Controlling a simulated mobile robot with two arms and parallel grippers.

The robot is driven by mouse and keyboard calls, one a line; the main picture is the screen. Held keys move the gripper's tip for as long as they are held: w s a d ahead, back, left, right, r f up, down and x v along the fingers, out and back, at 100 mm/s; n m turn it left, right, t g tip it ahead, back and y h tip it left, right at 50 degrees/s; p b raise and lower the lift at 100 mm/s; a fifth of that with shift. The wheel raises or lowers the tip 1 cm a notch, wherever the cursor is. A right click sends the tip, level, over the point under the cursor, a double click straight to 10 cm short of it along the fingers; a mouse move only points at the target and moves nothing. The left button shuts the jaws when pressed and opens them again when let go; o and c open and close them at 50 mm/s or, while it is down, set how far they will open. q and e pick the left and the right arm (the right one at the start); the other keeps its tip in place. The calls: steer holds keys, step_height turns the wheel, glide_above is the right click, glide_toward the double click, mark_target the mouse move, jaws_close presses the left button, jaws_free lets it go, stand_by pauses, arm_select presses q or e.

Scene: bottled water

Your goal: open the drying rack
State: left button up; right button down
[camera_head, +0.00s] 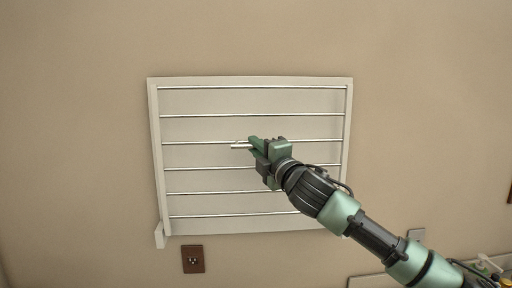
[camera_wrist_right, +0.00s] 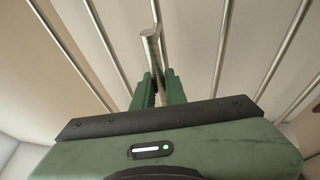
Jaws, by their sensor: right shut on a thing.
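The drying rack (camera_head: 250,185) is a pale wall-mounted frame with several horizontal metal rods, in the middle of the head view. Its rod frame lies close to its back panel. My right gripper (camera_head: 252,146) is in front of the rack's middle, shut on a short metal handle (camera_head: 239,146) of the rack. In the right wrist view, the green fingers (camera_wrist_right: 158,90) close around this handle (camera_wrist_right: 151,45), whose end sticks out beyond them. The fingers hide part of the handle. The rack's rods (camera_wrist_right: 223,50) run past on both sides. My left gripper is not in view.
A brown wall outlet (camera_head: 193,259) is below the rack's lower left corner. A counter edge with small items (camera_head: 488,264) is at the bottom right. The beige wall around the rack is clear.

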stand_by(0.5)
steer(key=shift+s+f+b, duration=0.15)
steer(key=shift+f+b, duration=0.05)
steer(key=shift+b, duration=0.3)
steer(key=s+f+n+t+y+b, duration=0.2)
steer(key=s+b, duration=0.5)
steer(key=b, duration=0.5)
steer(key=s+f+n+t+y+b, duration=0.2)
steer(key=s+f+b, duration=0.3)
steer(key=s+b, duration=0.3)
steer(key=n+y+b, duration=0.1)
steer(key=b, duration=0.3)
steer(key=shift+f+y, duration=0.35)
steer(key=shift+y, duration=0.05)
steer(key=shift+s, duration=0.1)
